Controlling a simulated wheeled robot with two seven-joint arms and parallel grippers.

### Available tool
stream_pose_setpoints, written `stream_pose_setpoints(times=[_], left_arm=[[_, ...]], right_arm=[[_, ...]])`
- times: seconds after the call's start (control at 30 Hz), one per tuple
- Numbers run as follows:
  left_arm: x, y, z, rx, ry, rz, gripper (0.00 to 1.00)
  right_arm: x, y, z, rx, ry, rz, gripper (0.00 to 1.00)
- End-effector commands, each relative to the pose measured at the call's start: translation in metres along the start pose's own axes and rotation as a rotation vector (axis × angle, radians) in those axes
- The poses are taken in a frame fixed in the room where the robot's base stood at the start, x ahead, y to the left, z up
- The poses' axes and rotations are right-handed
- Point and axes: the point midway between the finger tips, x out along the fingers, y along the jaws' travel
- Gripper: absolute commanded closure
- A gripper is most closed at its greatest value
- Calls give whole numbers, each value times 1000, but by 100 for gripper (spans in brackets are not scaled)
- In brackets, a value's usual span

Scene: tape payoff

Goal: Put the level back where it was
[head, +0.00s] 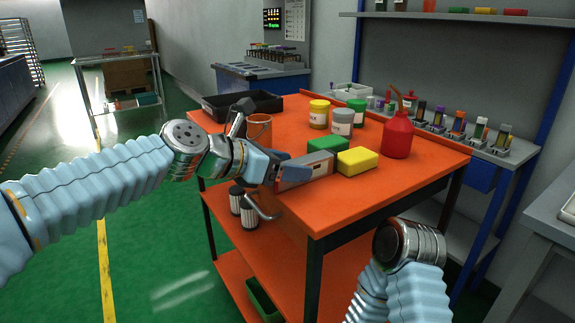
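A grey bar-like block with reddish ends, which I take to be the level (319,170), is at the near left edge of the orange cart top (385,190). My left gripper (293,172) reaches in from the left, with a dark finger across the left part of the block. The other finger is hidden, so I cannot tell whether it grips the block or only touches it. I cannot tell whether the block rests on the top. My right arm shows at the lower right, but its gripper is not visible.
A green block (327,145) and a yellow block (358,161) lie close beside the level. A red oil can (397,137), several jars, a copper-coloured mug (258,129) and a black tray (243,106) stand further back. The near right of the top is clear.

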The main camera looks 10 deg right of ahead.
Motion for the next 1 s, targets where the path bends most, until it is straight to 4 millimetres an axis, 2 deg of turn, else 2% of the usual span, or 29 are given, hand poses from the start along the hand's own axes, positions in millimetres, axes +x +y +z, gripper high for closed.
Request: stream_pose_setpoints(times=[0.27,0.33,0.8,1.0], left_arm=[[-1,0,3,0,-1,0,34],[-8,0,2,0,-1,2,34],[-104,1,2,0,-1,3,34],[-120,0,2,0,0,0,34]], right_arm=[[-2,-1,0,0,0,0,29],[0,0,0,0,0,0,29],[5,2,0,1,1,1,29],[5,2,0,1,1,1,29]])
